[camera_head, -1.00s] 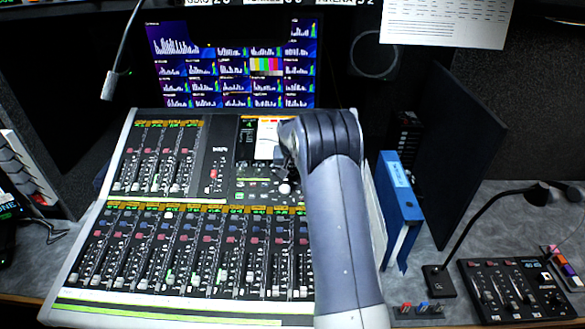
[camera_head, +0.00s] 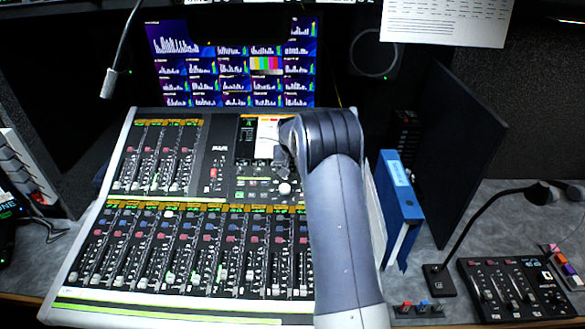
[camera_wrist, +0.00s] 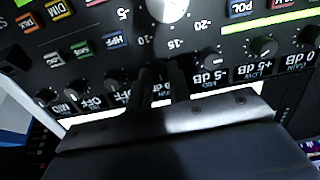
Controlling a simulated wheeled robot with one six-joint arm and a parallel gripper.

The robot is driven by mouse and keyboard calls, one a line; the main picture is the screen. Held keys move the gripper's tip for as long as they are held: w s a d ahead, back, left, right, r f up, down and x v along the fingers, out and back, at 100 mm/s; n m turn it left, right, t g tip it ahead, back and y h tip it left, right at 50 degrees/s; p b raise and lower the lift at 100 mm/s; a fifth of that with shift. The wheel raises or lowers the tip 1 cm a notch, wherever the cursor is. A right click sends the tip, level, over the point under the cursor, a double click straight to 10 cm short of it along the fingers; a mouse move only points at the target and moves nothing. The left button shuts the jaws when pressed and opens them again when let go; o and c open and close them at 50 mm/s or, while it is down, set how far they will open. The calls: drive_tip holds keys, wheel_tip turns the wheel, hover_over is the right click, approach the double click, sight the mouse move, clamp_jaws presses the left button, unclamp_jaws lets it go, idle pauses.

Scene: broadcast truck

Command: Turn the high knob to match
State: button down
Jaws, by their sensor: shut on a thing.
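In the wrist view, my gripper (camera_wrist: 161,80) reaches up to the console panel with its two dark fingers close together on a small knob in the lower row. That knob is mostly hidden between the fingers, and its label is covered. To its right are a knob marked MID, -5 dB (camera_wrist: 211,57), and a knob marked LOW, +5 dB (camera_wrist: 265,47); the labels appear upside down. A large pale knob (camera_wrist: 168,7) with a scale sits above the fingers. In the head view, my arm covers the right part of the mixing console (camera_head: 180,303), and the fingertips cannot be made out.
Several small knobs and coloured buttons such as HPF (camera_wrist: 115,40) surround the fingers. A blue binder (camera_head: 399,205) stands right of the console. Screens (camera_head: 235,65) stand behind.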

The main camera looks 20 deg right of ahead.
drive_tip(key=n+b, duration=0.1)
drive_tip(key=n, duration=0.4)
drive_tip(key=shift+a+b, duration=0.1)
drive_tip(key=shift+b, duration=0.2)
drive_tip(key=n, duration=0.6)
idle(0.4)
drive_tip(key=c, duration=1.3)
unclamp_jaws()
drive_tip(key=b+v, duration=0.2)
drive_tip(key=v, duration=0.8)
drive_tip(key=shift+s+a+r, duration=0.15)
drive_tip(key=shift+s+r, duration=0.1)
drive_tip(key=shift+r, duration=0.05)
